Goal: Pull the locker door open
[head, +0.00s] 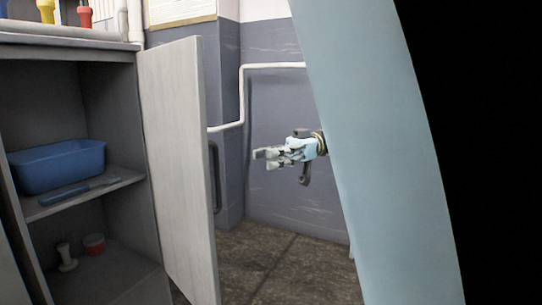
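The grey locker door (180,170) stands swung out from the right side of the locker (68,40), and the inside of the locker shows. The door's dark handle (216,178) is at its right edge, partly hidden behind the door. My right gripper (262,154) is to the right of the handle in the picture, with a visible gap between them. Its fingers point left and hold nothing that I can see. They are too small to tell whether they are open or shut. My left gripper is not in view.
Inside the locker, a blue bin (58,166) and a blue-handled tool (75,190) are on the shelf. A red-lidded jar (94,244) and a pale stamp-like object (66,257) sit below. Bottles (86,14) stand on top. Open floor (270,270) lies right of the door.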

